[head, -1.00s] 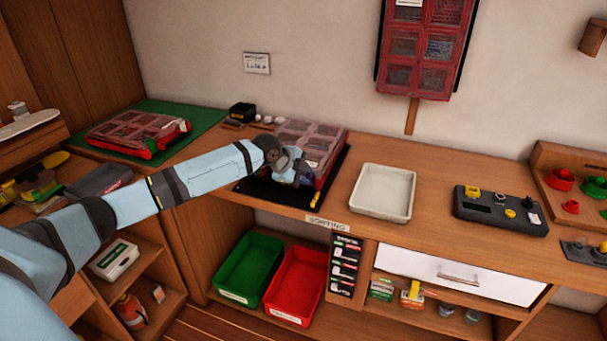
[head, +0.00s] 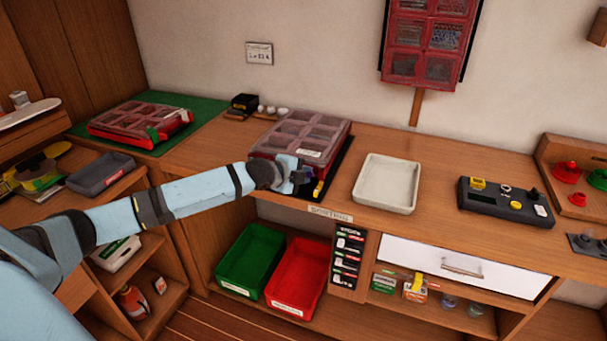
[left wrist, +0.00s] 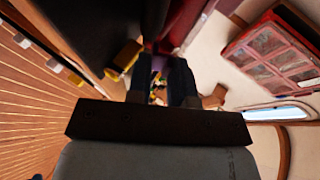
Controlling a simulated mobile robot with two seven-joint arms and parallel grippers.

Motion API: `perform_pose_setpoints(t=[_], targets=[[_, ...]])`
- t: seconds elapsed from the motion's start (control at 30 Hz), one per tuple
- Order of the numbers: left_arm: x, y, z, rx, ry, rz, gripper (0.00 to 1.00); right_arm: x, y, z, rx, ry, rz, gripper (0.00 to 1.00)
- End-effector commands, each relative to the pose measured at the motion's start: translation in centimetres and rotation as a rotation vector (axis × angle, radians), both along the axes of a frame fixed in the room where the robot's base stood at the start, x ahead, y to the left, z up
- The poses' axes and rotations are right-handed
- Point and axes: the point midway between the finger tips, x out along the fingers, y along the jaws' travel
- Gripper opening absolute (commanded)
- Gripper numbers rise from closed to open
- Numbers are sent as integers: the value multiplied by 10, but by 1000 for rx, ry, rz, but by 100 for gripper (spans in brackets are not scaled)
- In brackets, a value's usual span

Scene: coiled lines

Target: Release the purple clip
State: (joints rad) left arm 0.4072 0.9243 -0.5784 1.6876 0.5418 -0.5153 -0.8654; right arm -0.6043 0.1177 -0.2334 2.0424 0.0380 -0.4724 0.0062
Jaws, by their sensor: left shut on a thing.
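The red case with a clear compartment lid (head: 300,132) lies on a black mat (head: 338,172) on the bench. My left gripper (head: 300,178) is at the case's near side, low by its front right corner. It is shut, with the purple clip (head: 313,168) mostly hidden at its fingers. A yellow clip (head: 318,188) shows just right of the gripper. In the left wrist view the dark fingers (left wrist: 163,88) point at the case's side, and the yellow clip (left wrist: 123,58) is close by on the left. My right gripper is not in view.
A white tray (head: 387,183) stands right of the case, with a dark control box (head: 505,202) beyond it. A second red case (head: 140,125) lies on a green mat at left. Green (head: 250,262) and red (head: 297,275) bins sit below the bench.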

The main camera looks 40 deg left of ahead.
Motion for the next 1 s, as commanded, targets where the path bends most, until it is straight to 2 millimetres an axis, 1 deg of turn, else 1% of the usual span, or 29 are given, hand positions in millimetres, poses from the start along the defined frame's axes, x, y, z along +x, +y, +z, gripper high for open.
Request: perform_pose_setpoints(t=[0.23, 0.27, 0.3, 0.33, 0.37, 0.63, 0.73, 0.87, 1.0], targets=[[0, 0, -1, 0, 2, 0, 0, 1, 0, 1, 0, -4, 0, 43], [0, 0, -1, 0, 2, 0, 27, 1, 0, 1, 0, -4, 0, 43], [0, 0, -1, 0, 2, 0, 36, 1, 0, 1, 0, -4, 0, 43], [0, 0, -1, 0, 2, 0, 43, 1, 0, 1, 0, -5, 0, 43], [0, 0, -1, 0, 2, 0, 46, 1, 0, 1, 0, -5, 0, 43], [-1, 0, 0, 0, 2, 0, 46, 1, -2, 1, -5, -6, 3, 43], [-6, 2, 2, 2, 2, 0, 46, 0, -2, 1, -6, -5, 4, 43], [-23, 5, 11, 4, 3, -2, 46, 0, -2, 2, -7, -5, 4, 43], [-52, 11, 25, 8, 5, -3, 46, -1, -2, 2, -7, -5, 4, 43]])
